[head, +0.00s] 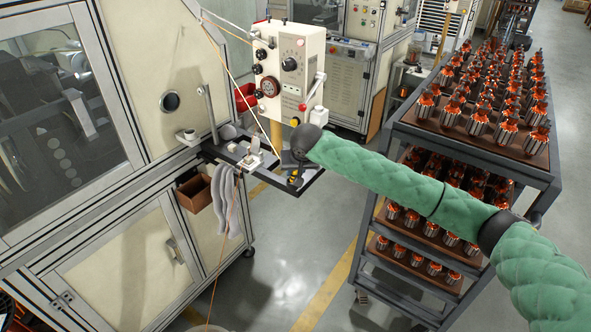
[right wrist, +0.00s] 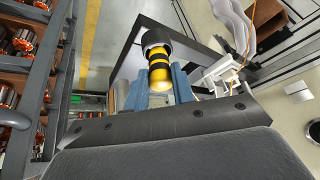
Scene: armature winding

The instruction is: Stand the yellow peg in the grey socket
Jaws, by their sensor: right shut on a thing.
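The yellow peg (right wrist: 160,72) with black bands is between the blue fingers of my right gripper (right wrist: 159,88) in the right wrist view. The gripper is shut on it. A dark grey round collar (right wrist: 155,38) sits at the peg's far end and looks like the socket. I cannot tell whether the peg's end is inside it or only in front of it. In the head view my right gripper (head: 294,168) is over the right part of the small shelf, where a bit of yellow (head: 293,179) shows. My left gripper is not in view.
The dark shelf (head: 312,187) juts from the cream machine and holds a white fixture (head: 251,158). Grey gloves (head: 224,200) hang from its edge beside a brown box (head: 194,193). A cream control box (head: 291,72) stands behind. A rack (head: 545,178) of armatures is right; floor between is free.

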